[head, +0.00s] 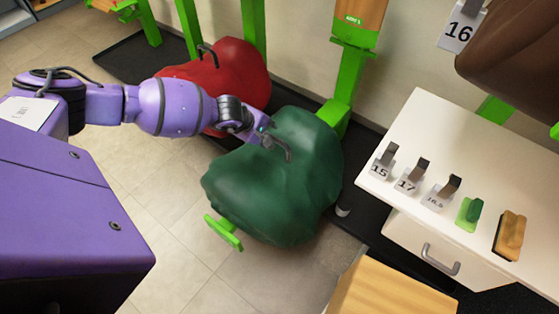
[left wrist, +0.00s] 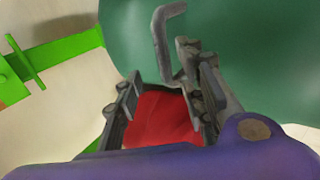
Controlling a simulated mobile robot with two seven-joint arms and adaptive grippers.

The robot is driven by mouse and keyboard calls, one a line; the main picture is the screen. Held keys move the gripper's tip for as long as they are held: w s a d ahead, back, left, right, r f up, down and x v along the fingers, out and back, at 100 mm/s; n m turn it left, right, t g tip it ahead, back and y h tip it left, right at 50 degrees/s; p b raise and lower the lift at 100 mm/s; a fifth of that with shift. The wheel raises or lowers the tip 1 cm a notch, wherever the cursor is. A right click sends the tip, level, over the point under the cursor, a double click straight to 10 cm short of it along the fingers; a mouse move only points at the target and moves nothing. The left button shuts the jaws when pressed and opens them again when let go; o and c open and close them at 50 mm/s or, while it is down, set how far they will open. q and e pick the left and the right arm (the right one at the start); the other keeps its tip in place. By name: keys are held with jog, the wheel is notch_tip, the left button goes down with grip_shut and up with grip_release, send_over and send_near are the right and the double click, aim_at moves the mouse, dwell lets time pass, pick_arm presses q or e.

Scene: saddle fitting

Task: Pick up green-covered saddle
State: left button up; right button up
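The green-covered saddle (head: 285,195) sits on a green stand right of the red-covered one, and its cover also fills the top right of the left wrist view (left wrist: 250,50). A grey hooked handle (left wrist: 162,45) rises from the green cover. My left gripper (head: 268,138) is over the top of the green saddle, close to this handle. In the left wrist view the fingers (left wrist: 160,82) are spread apart. The handle's lower end is by the right finger; whether it touches is unclear. My right gripper is in neither view.
A red-covered saddle (head: 240,82) stands behind and below my left forearm. A white cabinet (head: 410,135) with tags, a green block and a brush is at right. A wooden box (head: 385,292) is at the front. A brown saddle (head: 510,60) hangs upper right.

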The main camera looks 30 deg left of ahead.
aim_at(274, 139)
pick_arm(q)
jog(key=shift+w+d+f, duration=0.1)
jog(key=shift+w+f, duration=0.05)
jog(key=shift+f, duration=0.35)
jog(key=shift+w+d+f, duration=0.1)
jog(key=shift+f, duration=0.35)
jog(key=b+x, duration=0.1)
jog(key=x, duration=0.3)
jog(key=shift+w+d+f, duration=0.15)
jog(key=shift+f, duration=0.2)
jog(key=shift+w+f, duration=0.25)
jog(key=shift+w, duration=0.05)
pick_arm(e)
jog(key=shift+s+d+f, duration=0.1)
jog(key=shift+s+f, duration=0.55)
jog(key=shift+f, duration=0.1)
pick_arm(q)
grip_shut()
